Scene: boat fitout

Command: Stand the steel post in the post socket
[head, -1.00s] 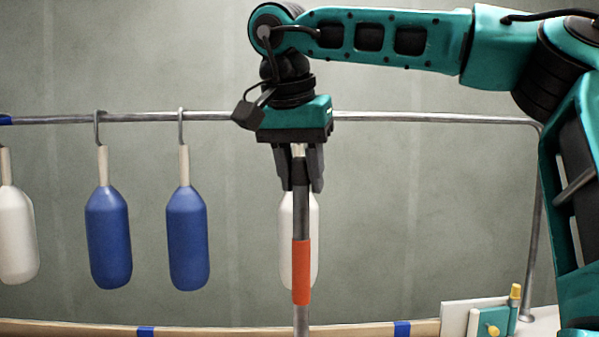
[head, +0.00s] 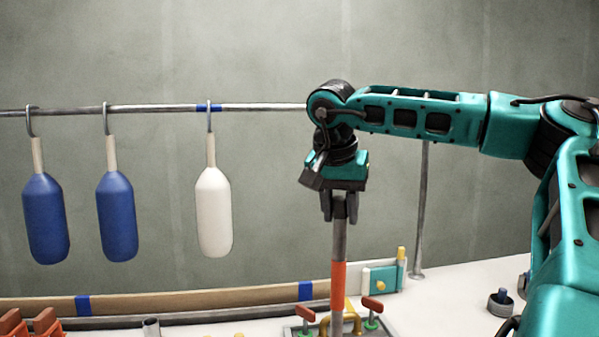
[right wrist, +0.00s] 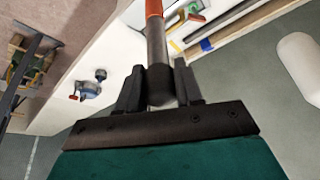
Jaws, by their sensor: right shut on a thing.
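The steel post (head: 339,240) is a grey rod with an orange-red band, and it stands nearly upright in the head view. My right gripper (head: 340,208) is shut on its top end. The post's lower end runs out of the bottom of the head view, so I cannot tell what it is over. In the right wrist view the post (right wrist: 156,45) shows between the fingers of the gripper (right wrist: 160,88). A short open grey tube (head: 151,326) at the lower left may be the post socket; I cannot be sure. My left gripper is not in view.
Blue fenders (head: 45,220) and a white fender (head: 213,215) hang from a rail (head: 270,107) left of the post. Red-handled fittings (head: 373,305) stand close around the post's lower part. A dark round cup (head: 500,303) sits on the white deck (head: 455,285) at right.

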